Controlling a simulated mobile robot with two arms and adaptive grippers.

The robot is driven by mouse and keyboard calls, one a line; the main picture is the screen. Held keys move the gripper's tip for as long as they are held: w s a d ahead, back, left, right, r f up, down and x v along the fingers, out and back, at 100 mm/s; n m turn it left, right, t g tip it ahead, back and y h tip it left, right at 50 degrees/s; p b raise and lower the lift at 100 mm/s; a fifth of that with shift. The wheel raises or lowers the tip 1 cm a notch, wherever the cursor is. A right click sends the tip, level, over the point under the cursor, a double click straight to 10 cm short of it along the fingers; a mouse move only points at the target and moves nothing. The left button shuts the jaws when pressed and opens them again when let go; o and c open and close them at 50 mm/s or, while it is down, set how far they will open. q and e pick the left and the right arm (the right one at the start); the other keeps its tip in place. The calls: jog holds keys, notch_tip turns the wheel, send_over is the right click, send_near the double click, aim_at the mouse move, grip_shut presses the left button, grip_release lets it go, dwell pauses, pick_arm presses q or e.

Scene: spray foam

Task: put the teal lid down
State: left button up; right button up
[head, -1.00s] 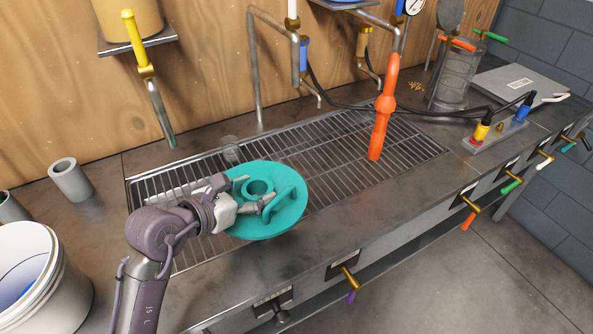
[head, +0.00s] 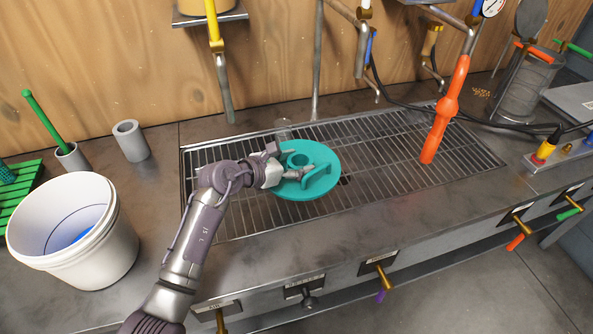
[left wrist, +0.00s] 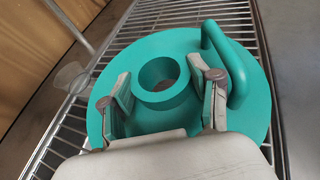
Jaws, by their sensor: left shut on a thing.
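The teal lid (head: 328,157) is a round disc with a raised ring in its middle and a bar handle on one side. It lies flat over the metal grate (head: 385,147), and I cannot tell for sure whether it touches it. My left gripper (head: 288,163) is shut on the lid, its fingers on either side of the raised ring. In the left wrist view the lid (left wrist: 240,115) fills the middle, with my left gripper (left wrist: 163,98) at its ring and the handle beside the right finger. My right gripper is out of view.
A white bucket (head: 115,245) stands at the left, with a grey cup (head: 131,141) behind it. A yellow-handled nozzle (head: 222,80) hangs behind. The grate's right part is mostly clear.

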pick_arm(q)
jog(key=shift+f, duration=1.55)
jog(key=shift+f, duration=0.2)
jog(key=o, duration=1.2)
jog(key=shift+s+r, duration=0.1)
jog(key=shift+r, duration=0.05)
jog(key=shift+r, duration=0.1)
jog(key=v, duration=1)
jog(key=shift+s+a+r+b, duration=0.1)
jog(key=shift+s+a+b, duration=0.15)
jog(key=shift+a+b, duration=0.1)
jog(key=shift+s+a+r, duration=0.3)
jog(key=shift+s, duration=0.05)
